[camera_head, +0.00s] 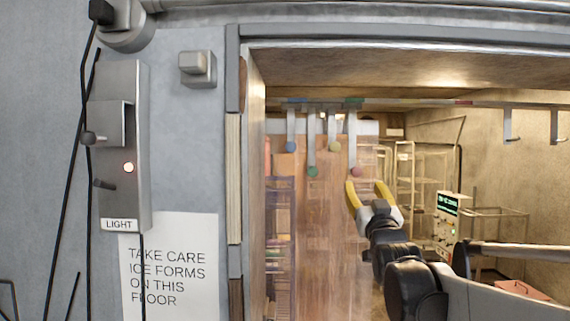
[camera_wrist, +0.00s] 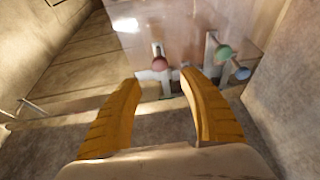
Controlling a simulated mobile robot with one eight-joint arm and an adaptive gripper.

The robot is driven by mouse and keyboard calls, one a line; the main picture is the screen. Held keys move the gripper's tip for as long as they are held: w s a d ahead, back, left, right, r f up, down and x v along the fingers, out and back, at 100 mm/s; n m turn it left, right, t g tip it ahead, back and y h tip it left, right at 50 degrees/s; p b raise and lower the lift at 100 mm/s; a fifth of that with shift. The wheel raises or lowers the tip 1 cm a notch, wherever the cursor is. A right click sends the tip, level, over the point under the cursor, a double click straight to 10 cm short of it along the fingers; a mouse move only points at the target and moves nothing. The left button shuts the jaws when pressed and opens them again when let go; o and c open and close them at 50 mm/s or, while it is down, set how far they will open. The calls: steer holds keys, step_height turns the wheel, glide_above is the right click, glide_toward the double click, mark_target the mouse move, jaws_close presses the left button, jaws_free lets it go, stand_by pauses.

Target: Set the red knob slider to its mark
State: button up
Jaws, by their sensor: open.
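The red knob (camera_head: 356,171) hangs at the lower end of a pale strip, the rightmost of a row under a rail (camera_head: 410,104). A small reddish patch (camera_head: 463,102) shows on the rail, well to the right of that strip. My gripper (camera_head: 370,188) is open with yellow fingers, just below and right of the red knob in the head view. In the wrist view, the red knob (camera_wrist: 159,63) shows just beyond and between the fingertips of my gripper (camera_wrist: 160,80). I cannot tell whether they touch; the fingers are not closed on it.
Green (camera_head: 312,171), blue (camera_head: 291,146) and yellow (camera_head: 334,146) knobs hang left of the red one. Hooks (camera_head: 508,125) hang at the right. A wire rack (camera_head: 405,180) and a green-lit device (camera_head: 448,210) stand behind. The door frame (camera_head: 235,160) bounds the left.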

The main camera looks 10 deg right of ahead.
mark_target(358, 174)
steer(key=p+x, duration=0.2)
steer(key=x, duration=0.7)
steer(key=shift+w+d+f, duration=0.1)
steer(key=shift+w, duration=0.2)
steer(key=shift+s, duration=0.1)
jaws_close()
